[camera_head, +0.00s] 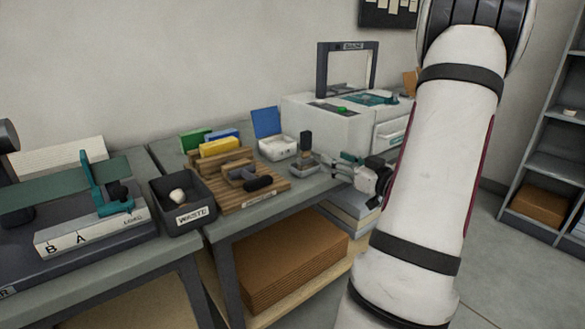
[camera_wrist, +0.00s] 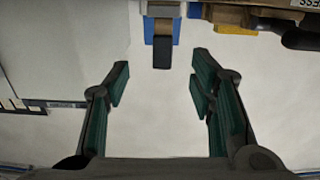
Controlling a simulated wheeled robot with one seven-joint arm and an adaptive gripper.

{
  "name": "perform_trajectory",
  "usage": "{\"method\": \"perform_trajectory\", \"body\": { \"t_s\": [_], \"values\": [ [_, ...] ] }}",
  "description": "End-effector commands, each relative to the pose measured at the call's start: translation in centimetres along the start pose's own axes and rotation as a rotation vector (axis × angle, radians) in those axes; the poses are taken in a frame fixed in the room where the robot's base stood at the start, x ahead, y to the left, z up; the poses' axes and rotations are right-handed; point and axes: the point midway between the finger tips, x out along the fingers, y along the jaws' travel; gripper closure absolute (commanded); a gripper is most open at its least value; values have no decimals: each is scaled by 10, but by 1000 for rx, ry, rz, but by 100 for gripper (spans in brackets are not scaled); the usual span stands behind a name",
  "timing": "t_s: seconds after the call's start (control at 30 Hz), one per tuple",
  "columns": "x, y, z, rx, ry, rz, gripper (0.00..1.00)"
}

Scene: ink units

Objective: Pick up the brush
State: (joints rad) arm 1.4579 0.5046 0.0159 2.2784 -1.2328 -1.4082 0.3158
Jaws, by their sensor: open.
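The likely brush (camera_head: 306,142) is a dark, blocky upright piece above a small grey dish (camera_head: 303,168) near the bench's right end; I cannot make out bristles. In the wrist view the dark piece (camera_wrist: 162,52) stands out against a blue panel, ahead of the fingertips and roughly between them. My gripper (camera_head: 325,164) is just to the right of the dish in the head view, its jaws pointing left. In the wrist view my gripper (camera_wrist: 158,85) is open, with nothing between its teal pads.
A wooden rack (camera_head: 277,186) with a black-handled tool (camera_head: 258,183) lies left of the dish. A white tray (camera_head: 277,150) with a blue lid (camera_head: 267,122) stands behind. A white machine (camera_head: 325,128) stands behind my gripper. A dark waste bin (camera_head: 183,217) is further left.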

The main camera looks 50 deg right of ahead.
Motion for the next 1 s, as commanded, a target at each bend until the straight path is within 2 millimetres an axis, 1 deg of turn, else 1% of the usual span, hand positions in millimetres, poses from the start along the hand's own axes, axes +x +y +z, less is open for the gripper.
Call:
{"method": "perform_trajectory", "body": {
  "t_s": [0.03,0.07,0.17,0.27,0.4,0.5,0.6,0.77,0.83,1.0],
  "values": [
    [-4,2,6,12,15,-2,50],
    [-5,2,6,16,22,-5,50],
    [0,2,6,20,33,-12,50],
    [16,1,5,19,32,-15,50],
    [44,1,5,18,31,-13,50],
    [60,1,4,19,31,-12,50],
    [72,1,3,18,31,-11,50],
    [81,0,3,19,30,-10,50],
    [87,-1,4,18,31,-11,50],
    [112,-6,5,18,30,-11,50]
  ]
}}
